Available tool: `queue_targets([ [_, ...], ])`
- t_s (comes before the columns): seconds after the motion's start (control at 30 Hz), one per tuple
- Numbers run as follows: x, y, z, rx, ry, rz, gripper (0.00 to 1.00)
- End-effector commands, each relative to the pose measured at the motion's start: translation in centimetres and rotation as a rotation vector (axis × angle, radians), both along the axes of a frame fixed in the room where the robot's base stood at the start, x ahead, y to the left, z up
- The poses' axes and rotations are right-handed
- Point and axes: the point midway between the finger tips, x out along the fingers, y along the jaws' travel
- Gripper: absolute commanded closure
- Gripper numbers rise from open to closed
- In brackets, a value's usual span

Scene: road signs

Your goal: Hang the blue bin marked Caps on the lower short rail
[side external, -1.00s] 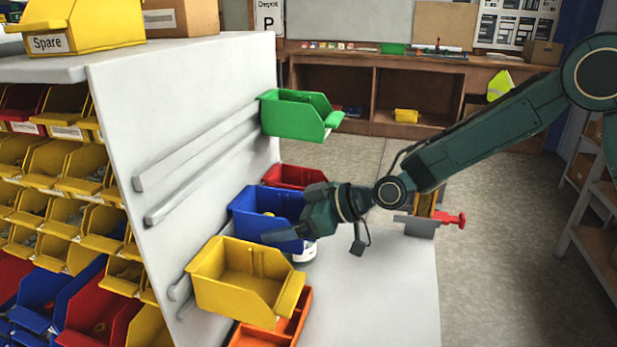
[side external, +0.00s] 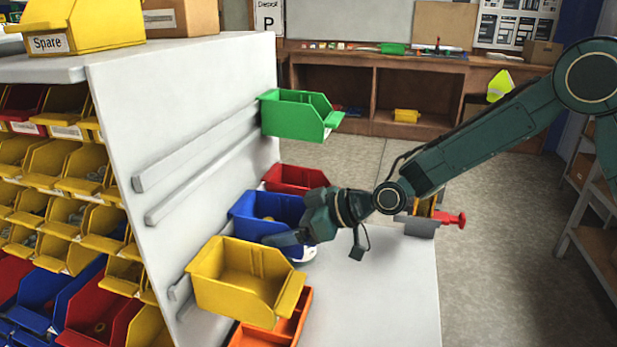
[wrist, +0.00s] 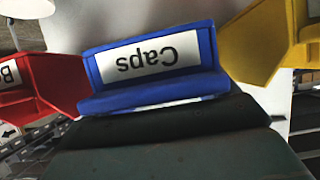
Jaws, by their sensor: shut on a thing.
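The blue bin (side external: 266,208) is close to the white panel, between a yellow bin (side external: 240,280) and a red bin (side external: 294,178). In the wrist view the blue bin (wrist: 155,96) shows its label, "Caps", upside down. My gripper (side external: 284,239) is shut on the front of the blue bin, and it hides part of that front. Ends of the lower short rails (side external: 180,289) show beside the yellow bin. The blue bin hides the rail behind it, so I cannot tell whether it is hooked on.
A green bin (side external: 297,114) is higher up, at the far end of the long rails (side external: 200,152). An orange tray (side external: 291,327) lies below the yellow bin on the white bench (side external: 385,300). A red-handled device (side external: 440,218) stands behind my wrist. The bench's front right is clear.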

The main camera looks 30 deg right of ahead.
Motion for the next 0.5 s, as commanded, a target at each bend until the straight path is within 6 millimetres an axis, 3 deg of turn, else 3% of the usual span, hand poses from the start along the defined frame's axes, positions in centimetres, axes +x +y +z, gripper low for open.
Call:
queue_targets([
  [0.5, 0.01, 0.01, -0.76, 0.001, -0.001, 0.000, 0.42],
])
